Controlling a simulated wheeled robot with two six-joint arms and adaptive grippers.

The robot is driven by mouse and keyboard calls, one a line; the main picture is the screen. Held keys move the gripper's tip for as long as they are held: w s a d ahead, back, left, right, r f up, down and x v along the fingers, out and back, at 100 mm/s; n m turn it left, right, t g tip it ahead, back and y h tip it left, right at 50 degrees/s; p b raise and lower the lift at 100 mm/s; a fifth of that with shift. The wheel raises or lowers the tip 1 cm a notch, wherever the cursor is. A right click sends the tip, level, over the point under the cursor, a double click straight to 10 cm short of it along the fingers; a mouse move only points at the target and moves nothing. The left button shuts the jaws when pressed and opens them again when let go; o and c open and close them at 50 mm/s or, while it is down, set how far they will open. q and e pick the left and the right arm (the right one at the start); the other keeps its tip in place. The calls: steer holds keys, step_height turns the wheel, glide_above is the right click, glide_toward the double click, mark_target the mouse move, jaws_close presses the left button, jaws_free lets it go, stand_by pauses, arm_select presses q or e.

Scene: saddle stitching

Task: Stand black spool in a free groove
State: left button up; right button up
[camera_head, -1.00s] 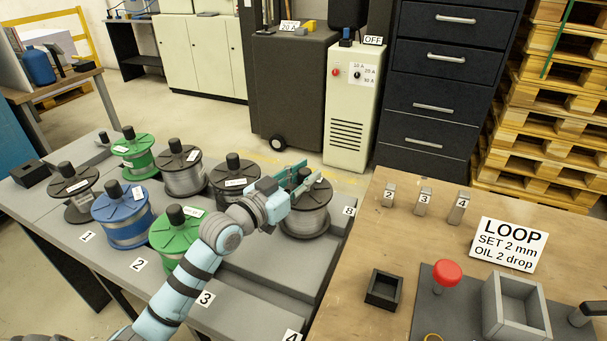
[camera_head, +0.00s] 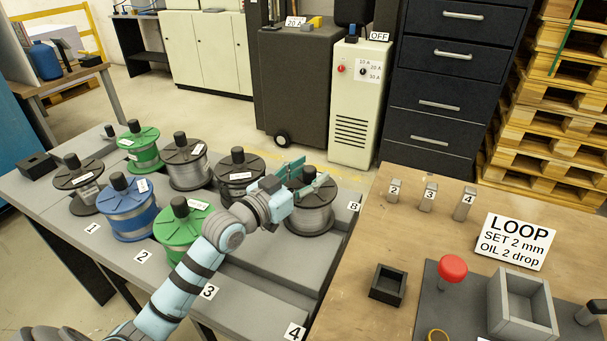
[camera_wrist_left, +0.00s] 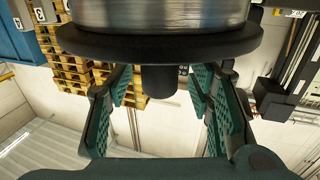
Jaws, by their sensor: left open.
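A spool with black flanges and grey wire (camera_head: 312,219) stands at the back right of the rack, beside the label 8. My left gripper (camera_head: 307,179) is open at the top of this spool, with a finger on either side of its black knob. In the left wrist view the spool's dark flange (camera_wrist_left: 165,43) fills the top and its knob (camera_wrist_left: 159,80) sits between the spread fingers, with gaps on both sides. The grey rack (camera_head: 245,290) has a bare place at label 4 (camera_head: 294,332), front right. My right gripper is not in view.
Other spools stand close by: a dark one (camera_head: 238,176) left of the gripper, another dark one (camera_head: 186,165), a green one (camera_head: 182,229) and a blue one (camera_head: 126,211). A wooden table (camera_head: 400,240) with a small black box (camera_head: 388,285) lies to the right.

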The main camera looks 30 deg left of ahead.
arm_select(q)
steer(key=v, duration=0.7)
steer(key=shift+s+r, duration=0.1)
steer(key=shift+r, duration=0.1)
